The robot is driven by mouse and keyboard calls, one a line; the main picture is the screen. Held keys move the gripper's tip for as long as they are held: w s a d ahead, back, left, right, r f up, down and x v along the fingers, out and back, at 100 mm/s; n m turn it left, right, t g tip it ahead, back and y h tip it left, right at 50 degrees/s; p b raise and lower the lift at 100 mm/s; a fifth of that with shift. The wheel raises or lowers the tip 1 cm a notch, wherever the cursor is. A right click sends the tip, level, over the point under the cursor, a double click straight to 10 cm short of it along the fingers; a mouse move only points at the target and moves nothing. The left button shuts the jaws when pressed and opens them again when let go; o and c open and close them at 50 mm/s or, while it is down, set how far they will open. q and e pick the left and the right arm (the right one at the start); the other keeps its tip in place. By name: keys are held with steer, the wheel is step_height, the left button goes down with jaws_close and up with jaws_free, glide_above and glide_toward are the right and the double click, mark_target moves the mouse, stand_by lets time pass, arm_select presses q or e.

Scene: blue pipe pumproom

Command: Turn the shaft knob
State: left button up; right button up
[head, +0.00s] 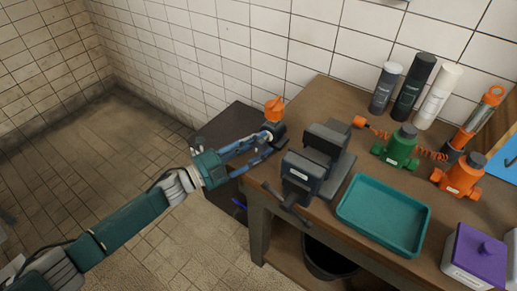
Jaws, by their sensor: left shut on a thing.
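The shaft knob (274,108) appears as a small orange piece with a pointed top, at the left back corner of the workbench. A pale part shows just below it, by my fingertips. My left gripper (270,138) reaches in from the left and is shut at the base of this orange piece. The fingers hide the lower part, so the exact contact is hard to see. My right gripper is not in view.
A grey vise (315,165) stands close right of the gripper. Behind a teal tray (384,214) are green (399,148) and orange (460,177) devices. Several bottles (410,90) stand by the tiled wall. A purple-topped box (476,258) sits front right. Floor at left is clear.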

mark_target(233, 165)
arm_select(q)
steer(key=shift+w+a+r+n, duration=0.15)
steer(key=shift+w+r+n, duration=0.15)
steer(key=shift+r, duration=0.15)
steer(key=o, duration=1.1)
steer(key=shift+f, duration=0.1)
steer(key=shift+a+f, duration=0.1)
steer(key=shift+f, duration=0.1)
steer(key=shift+s, duration=0.1)
steer(key=shift+v, duration=4)
